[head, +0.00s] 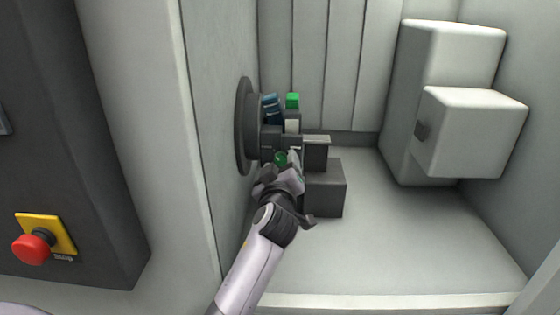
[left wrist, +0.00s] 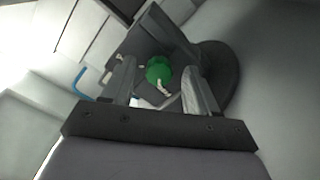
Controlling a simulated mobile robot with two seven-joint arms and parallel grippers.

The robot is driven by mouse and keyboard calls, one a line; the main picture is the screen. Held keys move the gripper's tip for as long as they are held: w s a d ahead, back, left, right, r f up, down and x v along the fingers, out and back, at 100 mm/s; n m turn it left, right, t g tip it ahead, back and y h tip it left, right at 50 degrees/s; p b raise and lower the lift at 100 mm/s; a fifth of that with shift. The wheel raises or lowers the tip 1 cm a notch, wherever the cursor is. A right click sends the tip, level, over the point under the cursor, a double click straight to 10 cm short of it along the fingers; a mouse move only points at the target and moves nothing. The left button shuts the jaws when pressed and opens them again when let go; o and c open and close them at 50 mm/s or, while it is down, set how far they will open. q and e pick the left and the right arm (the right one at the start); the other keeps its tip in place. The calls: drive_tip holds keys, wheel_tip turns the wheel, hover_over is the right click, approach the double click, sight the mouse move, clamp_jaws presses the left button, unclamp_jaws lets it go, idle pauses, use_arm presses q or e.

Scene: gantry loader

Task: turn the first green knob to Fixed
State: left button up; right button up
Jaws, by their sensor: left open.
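A green knob (head: 281,158) shows on the dark chuck unit in the head view, just beyond my left gripper (head: 287,170). In the left wrist view the green knob (left wrist: 157,68) sits between the two open fingers, with a gap visible on the sides. A small white mark shows at its lower edge, and other white marks lie on the dark plate around it. I cannot read the labels, including Fixed. Another green part (head: 293,100) shows higher up on the unit. My right gripper is not in view.
A dark round flange (head: 244,125) is fixed to the left wall. A dark grey block (head: 326,188) is close to the right of my gripper. White boxes (head: 470,130) stand at the right. A red stop button (head: 34,248) is at lower left. The floor at right is clear.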

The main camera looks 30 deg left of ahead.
use_arm(q)
drive_tip(key=shift+w, duration=0.1)
idle(0.3)
drive_tip(key=c, duration=1)
drive_tip(key=shift+c, duration=0.2)
